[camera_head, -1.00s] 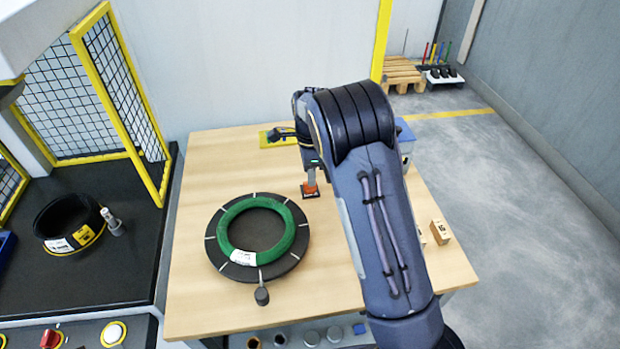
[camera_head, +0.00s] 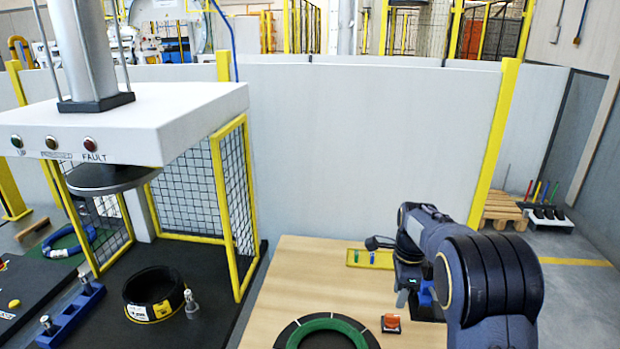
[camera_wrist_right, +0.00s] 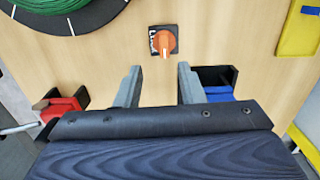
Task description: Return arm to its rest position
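My right gripper (camera_head: 403,297) hangs over the table (camera_head: 285,270) near an orange knob on a black base (camera_head: 390,322). In the wrist view my right gripper (camera_wrist_right: 158,88) has its two fingers wide apart with nothing between them. The orange knob (camera_wrist_right: 163,42) lies beyond the fingertips, clear of them. A green coil (camera_head: 328,328) lies on a black round turntable (camera_head: 284,340), partly cut off by the bottom edge. My left gripper is not in view.
A blue piece in a black holder (camera_wrist_right: 215,90) and a red one (camera_wrist_right: 62,106) flank the fingers. A yellow tray (camera_head: 370,259) lies at the table's back. At left stand a press with a mesh guard (camera_head: 240,200) and a black ring (camera_head: 153,290).

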